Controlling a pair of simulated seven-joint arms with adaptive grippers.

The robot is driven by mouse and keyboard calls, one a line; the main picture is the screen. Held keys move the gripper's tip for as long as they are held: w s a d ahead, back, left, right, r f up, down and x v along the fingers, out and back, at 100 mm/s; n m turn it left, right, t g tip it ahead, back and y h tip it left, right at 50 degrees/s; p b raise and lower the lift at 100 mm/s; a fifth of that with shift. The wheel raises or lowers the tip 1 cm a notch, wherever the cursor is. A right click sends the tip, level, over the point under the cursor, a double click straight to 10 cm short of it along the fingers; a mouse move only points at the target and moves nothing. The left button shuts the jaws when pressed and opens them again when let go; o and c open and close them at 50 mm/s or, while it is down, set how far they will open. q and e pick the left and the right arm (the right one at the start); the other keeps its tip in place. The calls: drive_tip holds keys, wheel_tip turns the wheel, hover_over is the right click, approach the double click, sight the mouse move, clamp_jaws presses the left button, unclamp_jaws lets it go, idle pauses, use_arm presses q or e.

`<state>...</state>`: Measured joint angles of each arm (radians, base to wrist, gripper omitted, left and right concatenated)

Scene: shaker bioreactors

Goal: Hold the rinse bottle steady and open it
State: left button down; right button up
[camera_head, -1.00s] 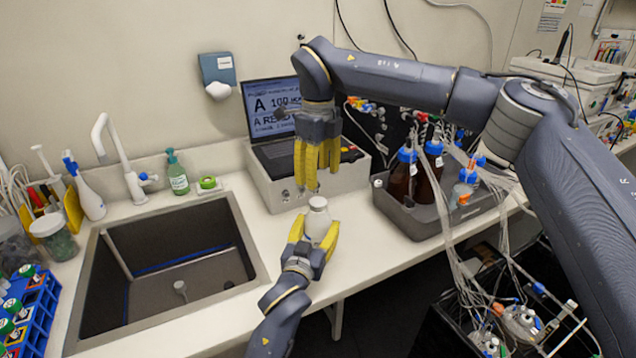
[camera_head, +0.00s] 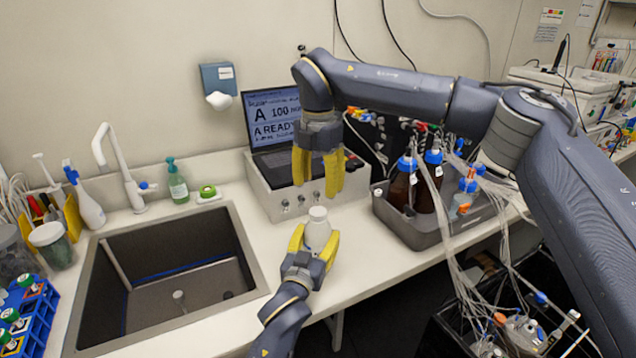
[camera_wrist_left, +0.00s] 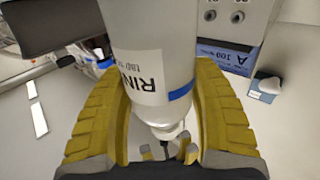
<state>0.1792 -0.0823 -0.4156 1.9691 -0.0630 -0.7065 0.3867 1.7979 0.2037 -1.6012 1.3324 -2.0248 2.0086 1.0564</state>
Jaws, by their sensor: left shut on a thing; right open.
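The rinse bottle (camera_head: 317,232) is white with a white cap (camera_head: 317,212) and stands upright at the counter's front, right of the sink. The cap is on the bottle. My left gripper (camera_head: 318,245) is shut on the bottle's body from the front. In the left wrist view its yellow fingers flank the bottle (camera_wrist_left: 150,75), whose label reads "RIN" above a blue stripe. My right gripper (camera_head: 318,172) is open and empty, pointing down above and behind the bottle, apart from the cap.
A grey box with a laptop (camera_head: 275,125) stands behind the bottle. A grey tray (camera_head: 420,235) with brown bottles and tubing is to the right. The sink (camera_head: 165,275) lies left. The counter's front edge is close to the bottle.

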sight(318, 211)
drive_tip(key=m, duration=1.4)
drive_tip(key=shift+f+m, duration=0.1)
drive_tip(key=shift+m, duration=0.2)
drive_tip(key=shift+f, duration=3.95)
drive_tip(key=shift+c, duration=0.4)
